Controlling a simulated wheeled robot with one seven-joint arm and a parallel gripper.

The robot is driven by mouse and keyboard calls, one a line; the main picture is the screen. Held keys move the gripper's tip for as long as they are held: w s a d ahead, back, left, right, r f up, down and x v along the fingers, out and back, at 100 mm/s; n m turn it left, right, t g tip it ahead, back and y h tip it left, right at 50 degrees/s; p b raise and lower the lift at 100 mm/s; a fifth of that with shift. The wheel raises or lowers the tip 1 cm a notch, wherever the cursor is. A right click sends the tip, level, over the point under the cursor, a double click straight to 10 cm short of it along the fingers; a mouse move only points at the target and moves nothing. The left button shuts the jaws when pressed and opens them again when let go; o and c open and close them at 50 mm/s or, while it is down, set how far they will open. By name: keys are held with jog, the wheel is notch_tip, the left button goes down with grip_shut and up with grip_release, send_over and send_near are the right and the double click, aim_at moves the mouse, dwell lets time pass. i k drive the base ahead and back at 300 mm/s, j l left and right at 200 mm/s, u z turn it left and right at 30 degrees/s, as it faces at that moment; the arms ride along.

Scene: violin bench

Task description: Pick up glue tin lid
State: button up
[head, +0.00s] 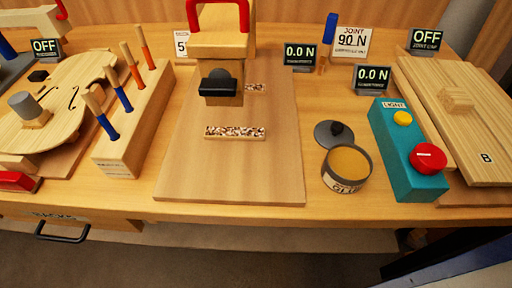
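The glue tin lid (334,134) is a dark grey disc with a black knob on top. It lies on the bench just behind the open glue tin and slightly to its left, knob up. The glue tin (346,184) is a dark round tin with a white label and yellow-brown glue inside. It stands upright, and its rim overlaps the near edge of the lid in the head view. I cannot tell whether they touch. My gripper is not in this view.
A teal control box (409,160) with yellow and red buttons stands right of the tin. A wooden board (230,178) with a red-handled fixture (219,45) lies to the left. Small readouts (373,79) stand behind the lid. Bare bench lies in front of the tin.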

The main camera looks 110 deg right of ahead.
aim_at(328, 133)
jog(key=k+j+z, duration=0.1)
jog(key=j+z, duration=0.25)
jog(key=k+j+z, duration=0.1)
jog(key=z, duration=0.25)
jog(key=k+j+z, duration=0.15)
jog(key=z, duration=0.15)
jog(key=k, duration=0.05)
